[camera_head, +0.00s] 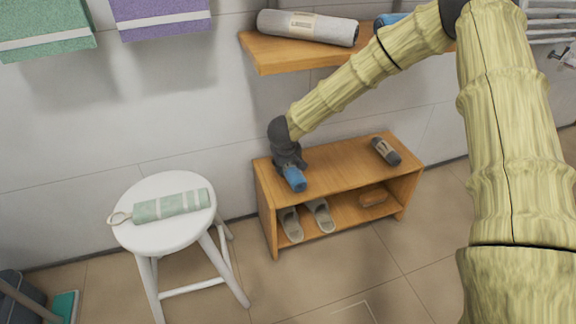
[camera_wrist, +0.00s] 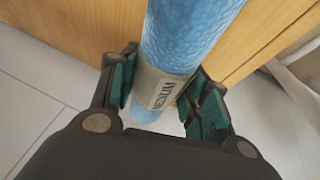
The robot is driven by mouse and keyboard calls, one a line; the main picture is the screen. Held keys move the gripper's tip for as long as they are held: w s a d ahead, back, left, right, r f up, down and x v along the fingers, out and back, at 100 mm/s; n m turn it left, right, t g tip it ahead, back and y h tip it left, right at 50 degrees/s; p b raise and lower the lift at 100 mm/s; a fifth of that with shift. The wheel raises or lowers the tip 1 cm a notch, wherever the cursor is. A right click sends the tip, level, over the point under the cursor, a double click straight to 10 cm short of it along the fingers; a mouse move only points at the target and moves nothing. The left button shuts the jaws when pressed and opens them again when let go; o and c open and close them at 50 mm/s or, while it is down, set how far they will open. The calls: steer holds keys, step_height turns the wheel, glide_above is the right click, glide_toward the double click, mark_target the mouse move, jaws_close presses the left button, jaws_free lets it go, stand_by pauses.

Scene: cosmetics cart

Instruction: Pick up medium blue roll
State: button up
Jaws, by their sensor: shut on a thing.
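The medium blue roll (camera_head: 294,179) is at my gripper (camera_head: 292,168), over the front left part of the low wooden bench. In the wrist view the blue roll (camera_wrist: 188,35) carries a grey band reading "MEDIUM". The two dark green finger pads of my gripper (camera_wrist: 163,88) are shut on the roll at its band, one on each side. In the head view my gripper hides part of the roll. I cannot tell whether the roll touches the bench top.
The wooden bench (camera_head: 340,165) holds a dark grey roll (camera_head: 386,151) at right and slippers (camera_head: 320,215) below. A white stool (camera_head: 147,236) with a green striped roll (camera_head: 172,205) stands left. A wooden shelf (camera_head: 285,58) above bears a large grey roll (camera_head: 307,27) and a partly hidden blue item (camera_head: 388,19).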

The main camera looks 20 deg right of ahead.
steer(key=shift+r+p, duration=0.4)
steer(key=shift+r, duration=0.55)
steer(key=s+a+r+p, duration=0.1)
steer(key=s+a+p, duration=0.55)
steer(key=s, duration=0.75)
steer(key=s+d+r+m+p, duration=0.1)
steer(key=s+r+p, duration=0.1)
steer(key=r+p, duration=1.3)
steer(key=s+r+m+h+p, duration=0.1)
steer(key=s+r+p, duration=0.2)
steer(key=r+p, duration=1.2)
steer(key=shift+d+p, duration=0.4)
steer(key=shift+p, duration=0.1)
